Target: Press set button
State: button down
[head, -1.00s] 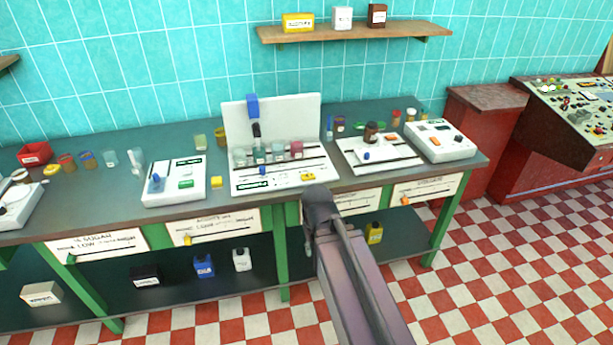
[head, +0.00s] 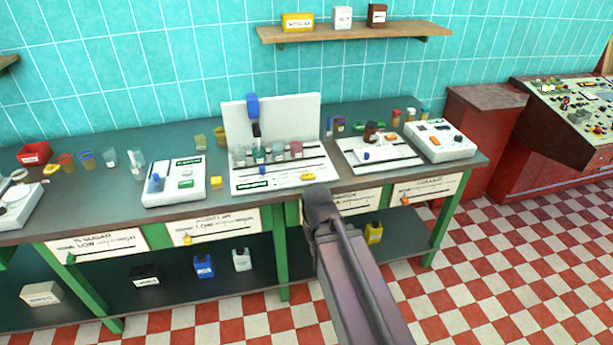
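My gripper (head: 319,200) is at the front edge of the long bench, its end just before the white titration station (head: 278,180). Its fingers are too dark and foreshortened to show whether they are open or shut. The station has a tall white back panel, a blue-topped dropper, several small jars and a yellow button (head: 307,177) at its front right. A white device (head: 174,182) to the left carries a green button (head: 186,184). A white device (head: 440,140) at the far right has an orange display and knobs. I cannot read which button is labelled set.
The bench (head: 110,195) holds several jars and another white device (head: 380,154) with a brown jar. Sliders with labels line the bench front. A wooden shelf (head: 353,34) hangs above. The checkered floor (head: 520,260) is clear at the right.

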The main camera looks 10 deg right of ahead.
jog(key=shift+w, duration=0.1)
dwell(0.4)
notch_tip(320, 180, up, 8)
jog(key=m+t+y+p, duration=0.2)
jog(key=t+y, duration=0.3)
jog(key=t, duration=0.2)
send_over(305, 174)
jog(key=s+d, duration=0.1)
jog(key=shift+s+f, duration=0.1)
jog(key=shift+s, duration=0.1)
jog(key=shift+f, duration=0.15)
notch_tip(305, 174, down, 9)
jog(key=b, duration=0.8)
jog(key=shift+r+b, duration=0.2)
jog(key=shift+b, duration=0.15)
jog(key=shift+f+b, duration=0.85)
jog(key=shift+b, duration=0.05)
dwell(1.3)
dwell(0.3)
jog(key=shift+r+p, duration=0.9)
